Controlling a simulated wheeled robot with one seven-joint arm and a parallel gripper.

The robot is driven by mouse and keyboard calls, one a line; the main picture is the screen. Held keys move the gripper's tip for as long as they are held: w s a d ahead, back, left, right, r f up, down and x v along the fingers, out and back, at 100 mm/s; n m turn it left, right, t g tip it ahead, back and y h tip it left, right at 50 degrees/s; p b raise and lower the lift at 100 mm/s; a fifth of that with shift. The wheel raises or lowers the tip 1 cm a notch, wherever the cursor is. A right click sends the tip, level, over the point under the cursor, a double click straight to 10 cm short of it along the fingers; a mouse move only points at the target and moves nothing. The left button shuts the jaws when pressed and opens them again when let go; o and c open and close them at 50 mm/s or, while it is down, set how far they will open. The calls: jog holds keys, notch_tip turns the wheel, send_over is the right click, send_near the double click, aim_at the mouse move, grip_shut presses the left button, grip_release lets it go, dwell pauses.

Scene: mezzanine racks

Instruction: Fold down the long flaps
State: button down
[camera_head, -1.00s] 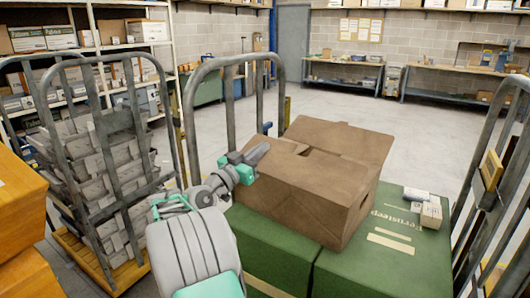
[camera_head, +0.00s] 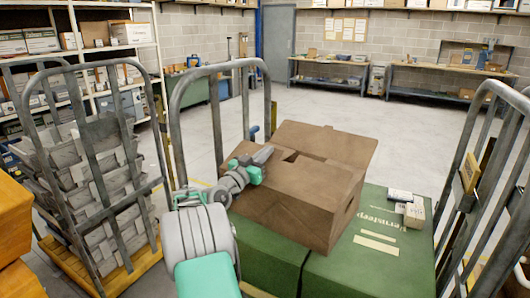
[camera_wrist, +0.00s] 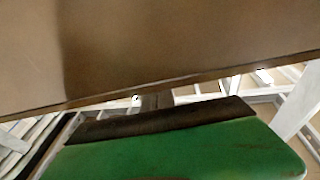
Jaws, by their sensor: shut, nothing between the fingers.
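An open-topped brown cardboard box (camera_head: 290,210) stands on green crates. Its far long flap (camera_head: 325,143) sticks out beyond the back edge, tilted up. The near side of the top looks covered by a brown panel (camera_head: 300,182), with a dark gap (camera_head: 291,157) at the far left part of the top. My gripper (camera_head: 268,153) is shut and empty, over the box's far left corner. I cannot tell whether it touches the cardboard. In the wrist view, brown cardboard (camera_wrist: 150,50) fills the upper part, close to the camera; its lower edge runs diagonally.
Green crates (camera_head: 345,270) bear the box, with small cartons (camera_head: 413,212) to its right. Grey cage-trolley rails stand left (camera_head: 177,120) and right (camera_head: 480,175). A trolley of stacked grey trays (camera_head: 95,185) and orange boxes (camera_head: 15,230) are at left. Open floor (camera_head: 330,105) lies behind.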

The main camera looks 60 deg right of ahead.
jog(key=shift+d+y, duration=0.2)
jog(key=shift+y, duration=0.1)
jog(key=f+y, duration=0.1)
jog(key=d+f+y+b, duration=0.1)
jog(key=f, duration=0.1)
jog(key=f+y, duration=0.1)
jog(key=f, duration=0.1)
jog(key=shift+s+d+y+b, duration=0.15)
jog(key=shift+d+y+b, duration=0.15)
jog(key=shift+d, duration=0.05)
jog(key=shift+r, duration=0.15)
